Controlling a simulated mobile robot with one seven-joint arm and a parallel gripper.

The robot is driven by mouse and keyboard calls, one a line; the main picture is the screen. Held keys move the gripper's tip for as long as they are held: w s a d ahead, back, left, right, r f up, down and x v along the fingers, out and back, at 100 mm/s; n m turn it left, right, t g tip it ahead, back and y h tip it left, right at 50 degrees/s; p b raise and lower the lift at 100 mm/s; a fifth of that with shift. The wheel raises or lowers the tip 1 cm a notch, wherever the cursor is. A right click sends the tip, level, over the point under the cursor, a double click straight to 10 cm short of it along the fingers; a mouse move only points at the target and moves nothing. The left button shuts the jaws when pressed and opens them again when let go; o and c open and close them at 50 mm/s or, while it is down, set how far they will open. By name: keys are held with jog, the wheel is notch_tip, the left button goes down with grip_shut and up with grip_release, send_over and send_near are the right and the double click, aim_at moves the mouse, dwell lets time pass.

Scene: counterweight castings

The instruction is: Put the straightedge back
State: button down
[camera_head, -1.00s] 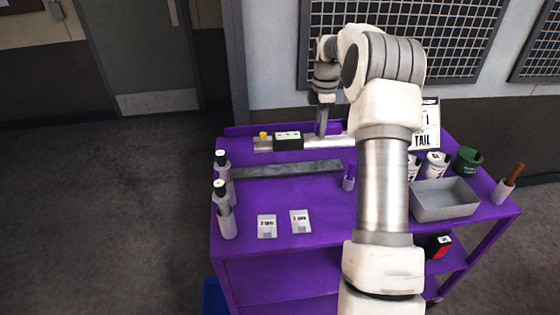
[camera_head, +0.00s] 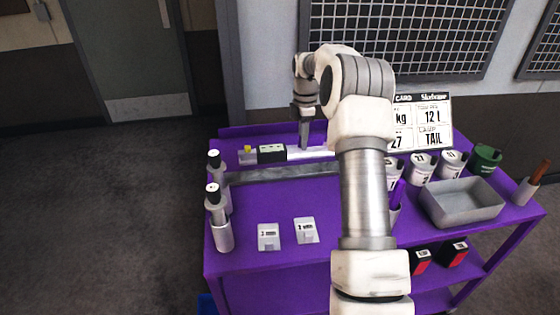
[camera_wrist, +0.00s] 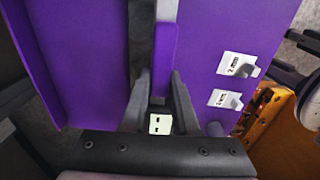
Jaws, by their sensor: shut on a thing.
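My gripper (camera_head: 304,146) is shut on the bar, just right of the block. In the wrist view my gripper (camera_wrist: 160,112) has a narrow purple-looking strip (camera_wrist: 164,60), likely the bar, between its fingers, with a white dark-marked piece below. My arm hides the bar's right end. I cannot tell whether it touches the cart.
A dark grey bar (camera_head: 285,174) lies across the cart top (camera_head: 285,208). Bottles (camera_head: 221,225) stand at the left edge, two cards (camera_head: 269,237) at the front. Cups (camera_head: 422,168), a grey tray (camera_head: 462,204) and a sign (camera_head: 435,115) stand right.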

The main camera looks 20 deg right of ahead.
jog(key=shift+w+a+f+p, duration=0.25)
jog(key=shift+w+a+f, duration=0.75)
jog(key=shift+f, duration=0.45)
jog(key=shift+w+a+f+p, duration=0.2)
jog(key=shift+w+a+f, duration=0.7)
jog(key=shift+f, duration=0.55)
jog(key=shift+w+a+f+p, duration=0.25)
jog(key=shift+w+a+f, duration=0.75)
jog(key=shift+f, duration=0.45)
jog(key=shift+s, duration=0.1)
jog(key=shift+f, duration=0.2)
jog(key=c, duration=0.7)
grip_release()
jog(key=shift+r, duration=0.15)
